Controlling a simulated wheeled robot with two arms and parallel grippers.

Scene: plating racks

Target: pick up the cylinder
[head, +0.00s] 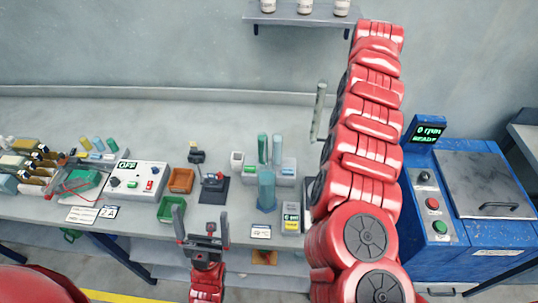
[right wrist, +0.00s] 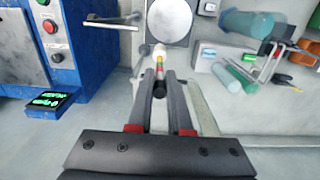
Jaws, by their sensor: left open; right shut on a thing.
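In the head view, two slim green cylinders (head: 262,148) (head: 277,150) stand in a pale rack (head: 284,177) at mid-bench. A wider translucent teal cylinder (head: 267,188) stands in front of them. Teal cylinders also show at the upper right of the right wrist view (right wrist: 247,23). My left gripper (head: 202,222) is open and empty near the bench's front edge, left of the teal cylinder. My right gripper (right wrist: 160,80) is shut on a slim thing (right wrist: 159,60) with white, yellow-red and black parts; I cannot tell what it is. The right gripper is hidden in the head view.
A blue machine (head: 480,190) stands at the right. My red right arm crosses the bench. A control box (head: 138,181), orange bin (head: 181,180), green bin (head: 171,209) and bottles (head: 35,160) stand at the left. A wall shelf (head: 298,18) is above. The rear bench is mostly clear.

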